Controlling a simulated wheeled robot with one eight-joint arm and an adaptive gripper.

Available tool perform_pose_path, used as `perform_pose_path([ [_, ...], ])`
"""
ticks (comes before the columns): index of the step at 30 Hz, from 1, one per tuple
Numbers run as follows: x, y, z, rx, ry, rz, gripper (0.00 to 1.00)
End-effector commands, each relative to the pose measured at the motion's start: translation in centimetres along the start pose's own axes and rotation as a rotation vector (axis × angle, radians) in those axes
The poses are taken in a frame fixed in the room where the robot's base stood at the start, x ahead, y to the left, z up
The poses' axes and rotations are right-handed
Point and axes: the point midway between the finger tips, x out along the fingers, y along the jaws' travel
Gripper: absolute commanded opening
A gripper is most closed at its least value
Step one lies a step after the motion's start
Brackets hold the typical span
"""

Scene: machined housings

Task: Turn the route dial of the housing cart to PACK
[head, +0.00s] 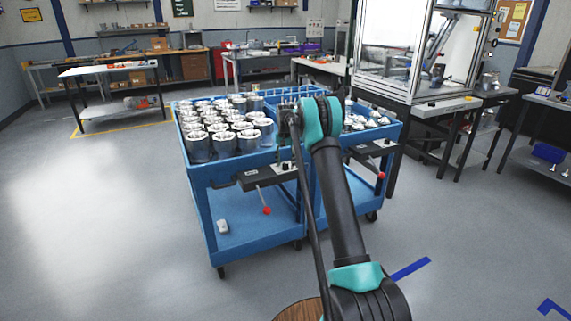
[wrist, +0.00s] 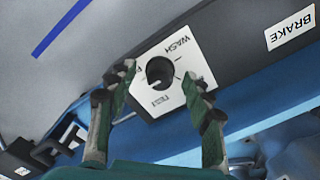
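The blue housing cart (head: 210,178) carries several metal housings and has a dark front panel. In the wrist view, the route dial is a round black knob (wrist: 160,72) on a white plate (wrist: 193,62). WASH reads upside down on the plate; another label at the left is mostly hidden by a finger, and a third, below the knob, is unclear. I cannot tell the knob's setting. My gripper (wrist: 161,82) is open, its two green-and-black fingers on either side of the knob with visible gaps. In the head view my wrist is over the cart's right front, and the fingertips are not clear.
A BRAKE label (wrist: 290,31) sits beside the dial on the same panel. A red-ended lever (head: 267,211) hangs below the panel. A second blue cart (head: 394,132) with small parts stands close at the right. The floor (head: 110,240) in front and left is clear.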

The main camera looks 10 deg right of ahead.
Motion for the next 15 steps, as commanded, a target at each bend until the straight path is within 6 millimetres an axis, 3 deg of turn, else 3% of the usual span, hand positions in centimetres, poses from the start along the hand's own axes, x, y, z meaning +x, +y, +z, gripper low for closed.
perform_pose_path([
  [8,-0.5,0.0,0.0,0.000,0.000,0.000,0.51],
  [15,-4.4,0.0,0.0,0.000,0.000,0.000,0.51],
])
